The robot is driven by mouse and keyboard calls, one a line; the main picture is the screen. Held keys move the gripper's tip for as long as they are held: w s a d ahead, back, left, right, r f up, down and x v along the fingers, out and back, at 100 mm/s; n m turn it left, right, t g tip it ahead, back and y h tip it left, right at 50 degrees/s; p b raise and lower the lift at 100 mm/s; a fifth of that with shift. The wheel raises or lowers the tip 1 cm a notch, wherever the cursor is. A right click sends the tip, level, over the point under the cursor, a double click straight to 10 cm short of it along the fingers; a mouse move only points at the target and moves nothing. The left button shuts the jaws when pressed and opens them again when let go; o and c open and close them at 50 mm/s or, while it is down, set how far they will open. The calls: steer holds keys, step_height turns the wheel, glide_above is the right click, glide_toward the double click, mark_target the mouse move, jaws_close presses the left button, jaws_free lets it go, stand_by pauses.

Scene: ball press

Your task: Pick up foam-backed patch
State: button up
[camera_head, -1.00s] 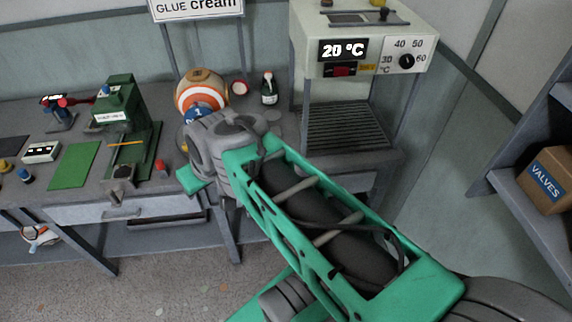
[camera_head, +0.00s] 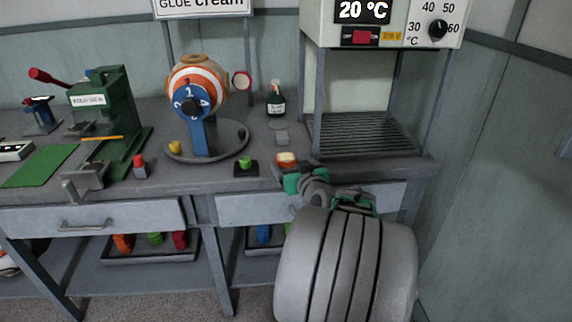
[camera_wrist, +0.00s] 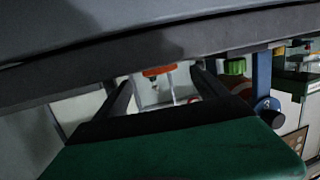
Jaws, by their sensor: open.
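A small piece with an orange-red face and a pale edge, which I take for the foam-backed patch (camera_head: 286,158), lies near the front edge of the bench, left of the heated press. In the wrist view the orange-red patch (camera_wrist: 160,70) shows beyond and between my dark fingers, with the scene upside down. My gripper (camera_head: 281,171) is at the bench's front edge, just below the patch in the head view. It is open, with nothing seen between the fingers. The wrist link hides part of it. I cannot tell whether it touches the patch.
A green knob on a dark base (camera_head: 245,164) stands left of the patch. Behind are the ball on its blue stand (camera_head: 199,128), a dark bottle (camera_head: 276,103) and a small grey square (camera_head: 282,138). The heated press (camera_head: 362,135) stands right; drawers (camera_head: 258,208) lie below.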

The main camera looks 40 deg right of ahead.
mark_target(287, 159)
steer(key=x, duration=0.3)
steer(key=shift+w+d+f, duration=0.1)
steer(key=shift+w+f, duration=0.05)
steer(key=shift+w, duration=0.2)
steer(key=c, duration=1.4)
